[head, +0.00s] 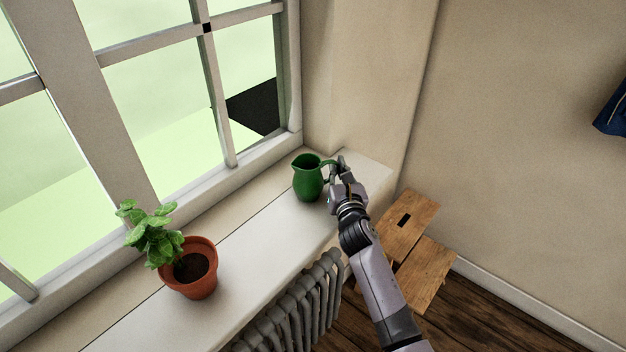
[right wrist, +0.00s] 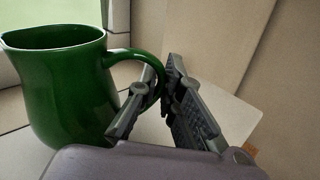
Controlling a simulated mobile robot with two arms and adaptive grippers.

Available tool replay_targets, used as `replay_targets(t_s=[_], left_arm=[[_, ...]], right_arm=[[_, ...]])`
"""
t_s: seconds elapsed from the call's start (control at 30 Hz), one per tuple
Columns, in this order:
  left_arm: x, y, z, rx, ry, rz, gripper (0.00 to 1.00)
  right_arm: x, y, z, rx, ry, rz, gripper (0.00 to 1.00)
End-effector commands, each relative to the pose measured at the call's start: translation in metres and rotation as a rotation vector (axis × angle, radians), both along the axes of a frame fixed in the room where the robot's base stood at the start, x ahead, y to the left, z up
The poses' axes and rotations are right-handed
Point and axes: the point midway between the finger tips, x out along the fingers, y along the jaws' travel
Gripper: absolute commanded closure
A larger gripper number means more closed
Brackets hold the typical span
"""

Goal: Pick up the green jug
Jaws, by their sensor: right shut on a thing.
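The green jug (head: 307,179) stands upright on the white windowsill (head: 262,236), near its right end. Its handle points right, towards my right gripper. My right gripper (head: 338,167) is at the jug's handle side and is shut on the handle. In the right wrist view the jug (right wrist: 62,85) fills the left side, and its handle (right wrist: 122,54) runs between the fingers of the gripper (right wrist: 162,84). Whether the jug's base touches the sill is hard to tell. My left gripper is not in view.
A potted plant (head: 194,268) in a terracotta pot stands on the sill at the left. The window (head: 165,95) is behind the sill. A grey radiator (head: 300,308) is below it. A wooden step stool (head: 418,270) stands on the floor at the right, beside my right arm.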

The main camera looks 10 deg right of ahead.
Motion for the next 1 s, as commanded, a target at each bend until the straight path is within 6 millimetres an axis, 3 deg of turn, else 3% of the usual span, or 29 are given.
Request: replay_targets(t_s=[0.57, 1.0], left_arm=[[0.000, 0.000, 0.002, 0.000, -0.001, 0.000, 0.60], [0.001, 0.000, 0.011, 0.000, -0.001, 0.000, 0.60]], right_arm=[[0.001, 0.000, 0.009, 0.001, -0.005, 0.000, 1.00], [0.001, -0.001, 0.053, -0.002, -0.009, 0.001, 1.00]])
